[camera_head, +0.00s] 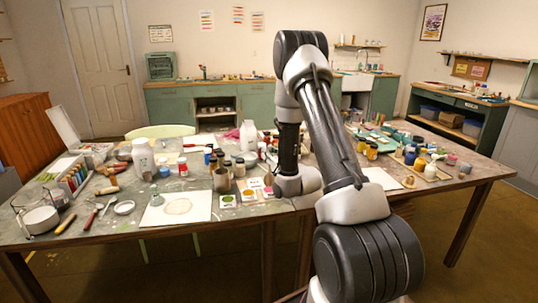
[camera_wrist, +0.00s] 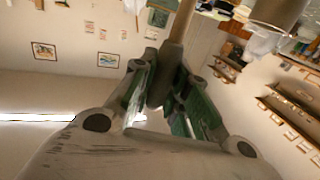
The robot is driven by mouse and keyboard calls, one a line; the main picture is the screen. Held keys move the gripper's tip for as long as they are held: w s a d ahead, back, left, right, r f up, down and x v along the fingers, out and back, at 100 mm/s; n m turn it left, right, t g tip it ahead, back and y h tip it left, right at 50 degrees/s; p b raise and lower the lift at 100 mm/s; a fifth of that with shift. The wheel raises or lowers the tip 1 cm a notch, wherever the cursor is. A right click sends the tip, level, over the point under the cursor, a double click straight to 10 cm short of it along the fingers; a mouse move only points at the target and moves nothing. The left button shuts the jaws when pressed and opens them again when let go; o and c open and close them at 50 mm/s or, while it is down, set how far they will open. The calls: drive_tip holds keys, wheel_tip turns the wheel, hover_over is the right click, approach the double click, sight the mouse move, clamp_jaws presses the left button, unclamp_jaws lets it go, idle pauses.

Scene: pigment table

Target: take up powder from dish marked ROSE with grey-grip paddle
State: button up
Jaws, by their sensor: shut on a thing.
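In the wrist view my gripper (camera_wrist: 163,80) is shut on a paddle (camera_wrist: 179,30) with a dull grey-brown grip. Its narrower shaft runs up out of the top of the picture, so its working end is out of sight. In the head view my gripper and the paddle are hidden behind my arm. Small colour patches on cards, a green one (camera_head: 228,199), a yellow one (camera_head: 248,193) and a reddish one (camera_head: 267,190), lie left of my arm's lower end. Their labels are too small to read, and I cannot tell which dish is ROSE.
The worktable (camera_head: 140,234) is crowded with jars, brushes and tools. A brown cup (camera_head: 222,181) stands behind the cards, and a paper sheet (camera_head: 178,208) lies left of them. A white bottle (camera_head: 248,136) stands farther back. The front edge strip is mostly clear.

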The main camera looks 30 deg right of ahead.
drive_tip(key=shift+f, duration=0.6)
idle(1.1)
drive_tip(key=shift+r, duration=3.55)
